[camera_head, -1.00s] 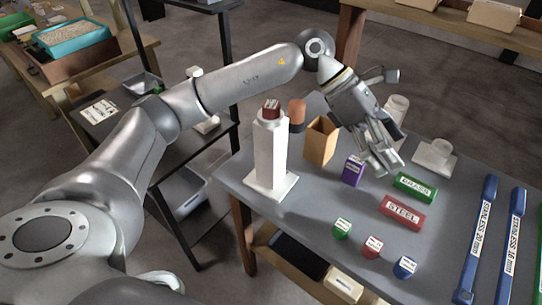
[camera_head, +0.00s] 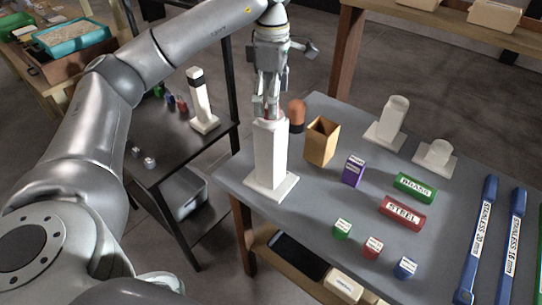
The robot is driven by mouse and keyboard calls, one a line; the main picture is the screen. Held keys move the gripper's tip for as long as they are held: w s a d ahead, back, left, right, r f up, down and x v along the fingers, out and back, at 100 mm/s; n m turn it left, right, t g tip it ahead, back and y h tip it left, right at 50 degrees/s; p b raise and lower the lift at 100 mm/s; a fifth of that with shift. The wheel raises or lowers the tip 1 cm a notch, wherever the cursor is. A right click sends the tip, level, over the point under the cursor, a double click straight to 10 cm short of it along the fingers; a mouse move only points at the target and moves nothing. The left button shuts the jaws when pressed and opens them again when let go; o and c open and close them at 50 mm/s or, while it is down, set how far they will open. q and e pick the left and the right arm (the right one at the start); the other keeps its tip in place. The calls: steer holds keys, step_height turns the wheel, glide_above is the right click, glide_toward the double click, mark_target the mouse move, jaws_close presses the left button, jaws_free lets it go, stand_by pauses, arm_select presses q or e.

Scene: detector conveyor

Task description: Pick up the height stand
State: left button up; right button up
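A tall white height stand (camera_head: 270,155) with a square base stands upright near the left edge of the grey table. A small dark red block (camera_head: 257,103) is at its top, mostly hidden by my gripper. My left gripper (camera_head: 268,112) points down right over the stand's top, with its fingers at the block. I cannot tell whether they are shut on it. Other white stands show: a medium one (camera_head: 392,122) and a short one (camera_head: 437,155) at the table's back right, and a tall one with a black top (camera_head: 200,100) on the dark side table. My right gripper is out of view.
Near the stand are an orange-brown cylinder (camera_head: 297,115), an open wooden box (camera_head: 321,141) and a purple block (camera_head: 353,171). Green BRASS (camera_head: 415,187) and red STEEL (camera_head: 401,213) blocks lie further right, with small labelled blocks in front. Blue bars (camera_head: 476,240) lie at the right.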

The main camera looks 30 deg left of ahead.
arm_select(q)
steer(key=shift+s+f+p, duration=0.1)
steer(key=shift+f+p, duration=0.2)
steer(key=shift+f, duration=0.25)
step_height(320, 180, down, 4)
steer(key=shift+s+r+p, duration=0.1)
steer(key=shift+r+p, duration=0.1)
steer(key=shift+p, duration=0.6)
steer(key=shift+f, duration=0.55)
steer(key=c, duration=1.4)
steer(key=shift+r, duration=0.1)
steer(key=shift+c, duration=0.9)
